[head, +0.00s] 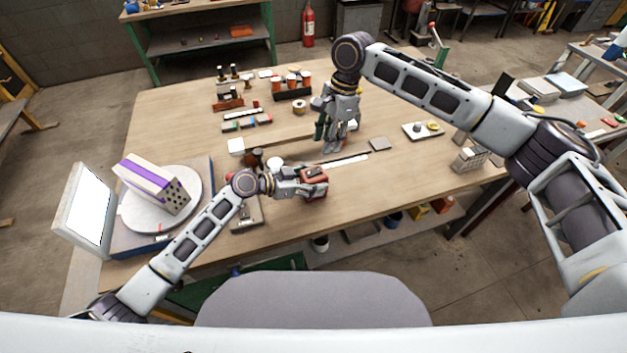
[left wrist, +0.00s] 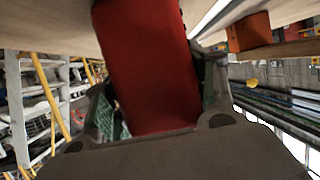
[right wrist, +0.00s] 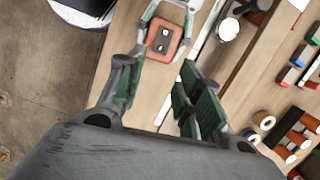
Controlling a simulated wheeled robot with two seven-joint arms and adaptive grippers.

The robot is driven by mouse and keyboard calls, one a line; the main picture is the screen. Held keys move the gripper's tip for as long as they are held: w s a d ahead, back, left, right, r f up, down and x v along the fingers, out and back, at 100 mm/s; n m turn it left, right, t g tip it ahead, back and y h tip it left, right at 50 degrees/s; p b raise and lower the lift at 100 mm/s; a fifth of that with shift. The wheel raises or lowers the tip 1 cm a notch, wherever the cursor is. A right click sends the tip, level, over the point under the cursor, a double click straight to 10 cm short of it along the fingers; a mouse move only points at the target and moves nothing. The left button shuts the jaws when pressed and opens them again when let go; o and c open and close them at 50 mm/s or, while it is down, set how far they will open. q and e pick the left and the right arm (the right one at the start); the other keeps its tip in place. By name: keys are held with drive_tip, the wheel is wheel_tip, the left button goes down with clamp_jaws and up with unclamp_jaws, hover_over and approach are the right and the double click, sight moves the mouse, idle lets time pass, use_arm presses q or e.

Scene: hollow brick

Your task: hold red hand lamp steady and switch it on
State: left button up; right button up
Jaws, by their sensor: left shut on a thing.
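The red hand lamp (head: 314,179) is near the front edge of the table. My left gripper (head: 302,184) is shut on it from the left, and its red body fills the space between the fingers in the left wrist view (left wrist: 150,65). In the right wrist view the lamp (right wrist: 163,38) shows a dark plate with two small pale spots, with left fingers on both sides. I cannot tell whether it is lit. My right gripper (head: 333,145) points down above the table, behind the lamp. It is open and empty, its fingers apart in the right wrist view (right wrist: 158,98).
A round turntable (head: 133,213) carries a perforated brick (head: 167,190) at left. A white strip (head: 342,161) lies behind the lamp. A black holder with orange-topped rolls (head: 292,93) stands farther back. A small tray (head: 422,130) is at right. The table's right front is mostly clear.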

use_arm(q)
drive_tip(key=c, duration=0.4)
use_arm(e)
drive_tip(key=shift+c, duration=0.2)
drive_tip(key=shift+a, duration=0.15)
drive_tip(key=c, duration=0.5)
drive_tip(key=shift+s+a+r, duration=0.1)
drive_tip(key=shift+a, duration=0.15)
drive_tip(key=shift+c, duration=1.1)
drive_tip(key=shift+n+t, duration=0.4)
drive_tip(key=shift+n, duration=0.5)
drive_tip(key=a+r, duration=0.1)
drive_tip(key=a, duration=0.1)
drive_tip(key=s+a+r, duration=0.1)
drive_tip(key=a, duration=0.2)
drive_tip(key=s+a+r, duration=0.1)
drive_tip(key=a+r, duration=0.1)
drive_tip(key=shift+a, duration=0.2)
clamp_jaws()
drive_tip(key=shift+w+d+r+m+t+h, duration=0.2)
drive_tip(key=shift+d+m+h, duration=0.3)
drive_tip(key=shift+d, duration=0.4)
drive_tip(key=shift+w+d+r+m+t+h, duration=0.15)
drive_tip(key=shift+d+r+m+h, duration=0.15)
drive_tip(key=shift+d+h, duration=0.5)
drive_tip(key=shift+d+r+m+t+h, duration=0.2)
drive_tip(key=shift+d+m+h, duration=0.2)
drive_tip(key=shift+d, duration=0.6)
